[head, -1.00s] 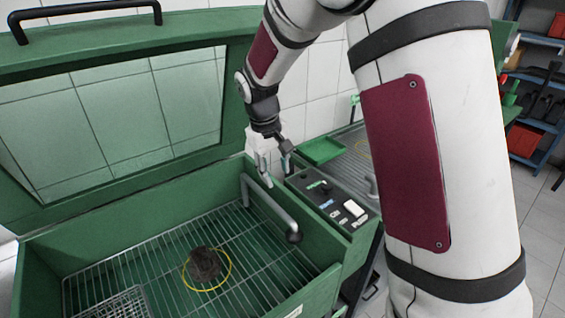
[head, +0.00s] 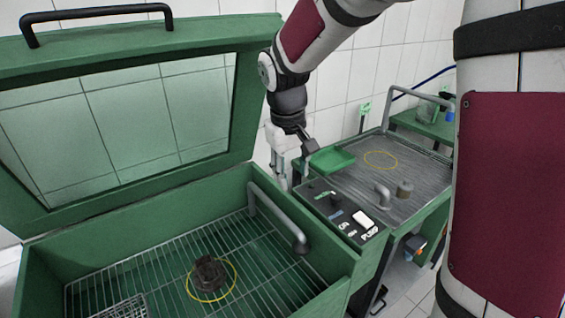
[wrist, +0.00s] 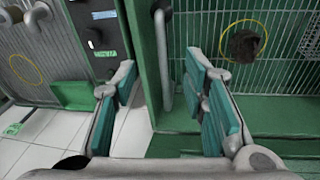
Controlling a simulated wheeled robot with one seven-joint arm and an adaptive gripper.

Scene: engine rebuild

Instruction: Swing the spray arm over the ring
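The spray arm (head: 276,214) is a bent grey pipe at the right inner wall of the green washer. Its nozzle end hangs over the grate's right side. A yellow ring (head: 212,301) is marked on the grate around a dark part (head: 208,272), left of the nozzle and apart from it. My gripper (head: 287,181) is above the washer's right wall, near the pipe's wall end, with its fingers pointing down. In the wrist view my gripper (wrist: 160,100) is open and empty. The spray arm (wrist: 163,60) appears between the teal-padded fingers there; I cannot tell whether they touch it.
The raised lid (head: 242,110) stands behind the basin. A control panel (head: 340,215) with switches is right of the wall. A neighbouring bench has a green tray (head: 332,160), another yellow ring (head: 380,167) and a grey faucet (head: 383,195). A wire basket (head: 122,307) sits front left.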

